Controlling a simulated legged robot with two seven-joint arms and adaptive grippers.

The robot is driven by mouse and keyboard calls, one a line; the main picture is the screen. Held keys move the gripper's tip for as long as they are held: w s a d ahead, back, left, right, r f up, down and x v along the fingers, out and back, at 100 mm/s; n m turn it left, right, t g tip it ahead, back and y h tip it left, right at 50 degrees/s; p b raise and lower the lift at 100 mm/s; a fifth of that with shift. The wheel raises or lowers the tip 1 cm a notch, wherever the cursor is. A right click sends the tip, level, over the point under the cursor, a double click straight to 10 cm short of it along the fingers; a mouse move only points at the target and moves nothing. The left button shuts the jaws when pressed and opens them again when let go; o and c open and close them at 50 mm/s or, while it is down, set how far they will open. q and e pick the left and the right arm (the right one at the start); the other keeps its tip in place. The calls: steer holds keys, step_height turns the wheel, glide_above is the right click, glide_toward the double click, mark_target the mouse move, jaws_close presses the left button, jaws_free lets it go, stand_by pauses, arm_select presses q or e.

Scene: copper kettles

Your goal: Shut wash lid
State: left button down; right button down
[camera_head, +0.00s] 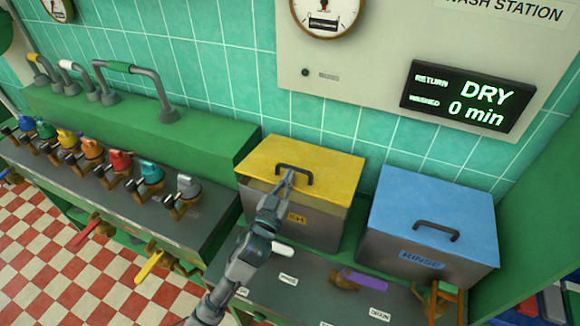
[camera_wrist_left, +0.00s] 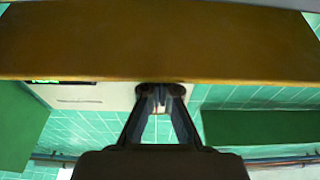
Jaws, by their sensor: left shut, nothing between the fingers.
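The yellow wash lid (camera_head: 325,168) sits on top of a metal wash bin (camera_head: 320,228), with a dark handle near its front edge. The bin's yellow label is mostly hidden by my left arm. My left gripper (camera_head: 289,178) is shut and empty, with its tips at the lid's handle; whether they touch it is unclear. In the left wrist view, the shut fingertips (camera_wrist_left: 161,92) meet the edge of a broad brownish-yellow surface (camera_wrist_left: 150,40), probably the lid. My right gripper is out of view.
A blue-lidded rinse bin (camera_head: 430,215) stands to the right. A purple lever (camera_head: 364,279) is on the counter in front. Several coloured valves line the dark counter at left, by a green ledge (camera_head: 205,135). A display (camera_head: 468,96) reads DRY, 0 min.

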arm_select(q)
steer(key=shift+s+a+f, duration=0.1)
steer(key=shift+s+f, duration=0.05)
steer(key=shift+f, duration=0.65)
steer(key=shift+s+a+f, duration=0.1)
steer(key=shift+s+f, duration=0.05)
steer(key=shift+f, duration=0.6)
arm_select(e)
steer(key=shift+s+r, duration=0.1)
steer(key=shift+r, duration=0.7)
arm_select(q)
steer(key=shift+r, duration=0.1)
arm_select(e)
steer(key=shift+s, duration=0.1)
